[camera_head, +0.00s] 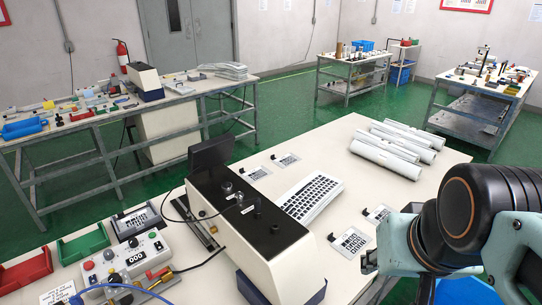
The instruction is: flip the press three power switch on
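I cannot make out which item is press three or see a labelled power switch. My arm fills the lower right, teal and black, over the table's right edge.
A white keyboard (309,197), a dark screen (210,152), several keypad films (352,241) and several pale rolls (385,158) lie or stand on the near table. Red (25,270) and green (83,243) bins stand at the left. Other workbenches stand farther back across the green floor (270,115).

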